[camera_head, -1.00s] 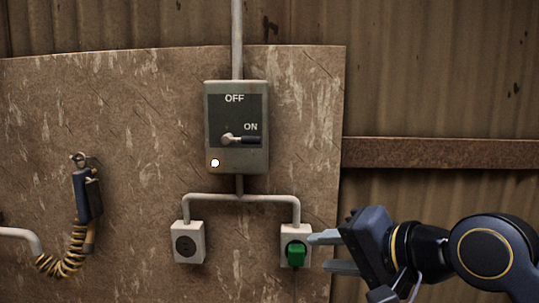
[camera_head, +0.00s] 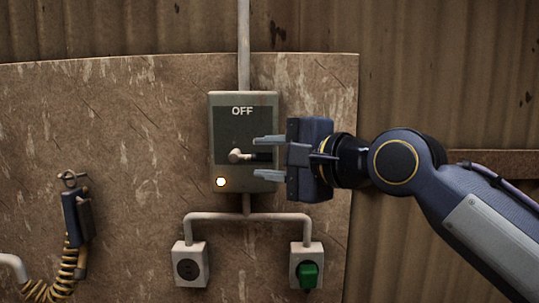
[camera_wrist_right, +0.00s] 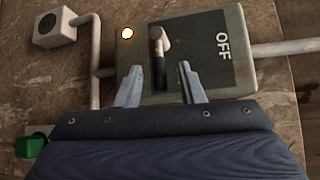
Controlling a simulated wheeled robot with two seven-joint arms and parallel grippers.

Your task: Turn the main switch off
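My left gripper is not in view.
Below the box, a left socket (camera_head: 190,265) is empty and a right socket (camera_head: 306,255) holds a green plug (camera_head: 308,275). A handset (camera_head: 77,217) with a coiled cord hangs at the left. Conduit pipes run above and below the box.

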